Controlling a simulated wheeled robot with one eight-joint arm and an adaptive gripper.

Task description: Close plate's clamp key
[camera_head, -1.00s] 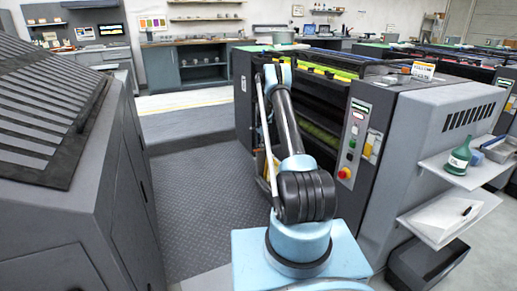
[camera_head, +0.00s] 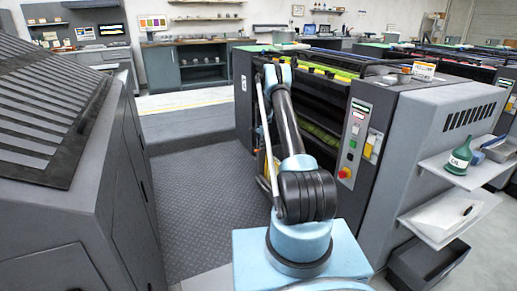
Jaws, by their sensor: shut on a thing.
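The ink unit (camera_head: 425,135) is a large grey machine right of centre, with its dark open front facing left. Inside the opening, a greenish cylinder (camera_head: 322,140) shows partly behind my arm. I cannot make out the plate's clamp key in this view. My arm rises from its light blue base in front of the unit, and its upper end is close to the unit's left part. My gripper is hidden behind the arm, so its fingers and anything in them do not show.
A control panel (camera_head: 354,142) with buttons is on the unit's near corner. A grey slatted machine (camera_head: 60,180) stands close on the left. The textured floor (camera_head: 205,210) between is clear.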

